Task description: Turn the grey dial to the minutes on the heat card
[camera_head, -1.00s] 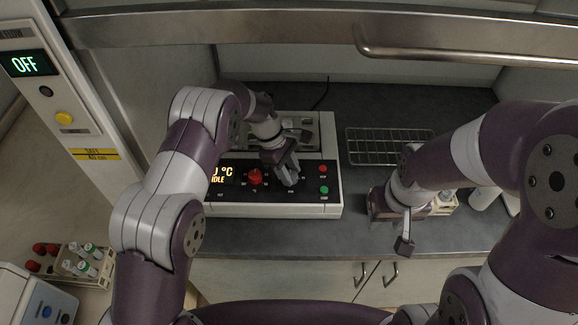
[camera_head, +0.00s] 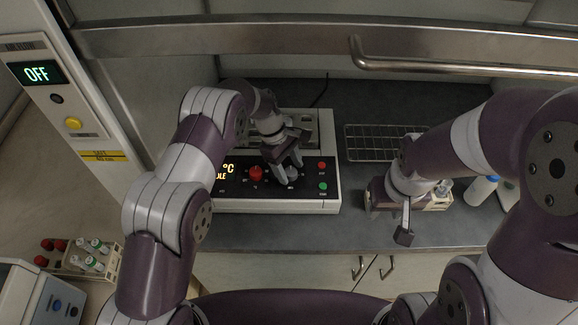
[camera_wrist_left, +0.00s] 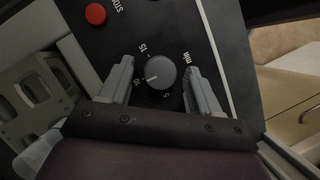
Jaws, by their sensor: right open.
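The grey dial (camera_wrist_left: 161,71) is on the black front panel of the heater unit (camera_head: 232,207), and its pale pointer line faces the 10 mark in the left wrist view. The marks 5, 10, 15 and "min" surround it. My left gripper (camera_wrist_left: 160,76) is open, one finger on each side of the dial, with small visible gaps. In the head view my left gripper (camera_head: 287,170) is over the panel and partly hides the dial. My right gripper (camera_head: 376,208) points down at the right counter; its fingertips are mostly hidden. I cannot make out a heat card.
A red knob (camera_head: 256,173), a red stop button (camera_head: 322,166) and a green button (camera_head: 323,186) flank the dial. A wire rack (camera_head: 368,142) lies behind my right gripper. A tube rack (camera_head: 438,202) and a bottle (camera_head: 481,190) stand right of it.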

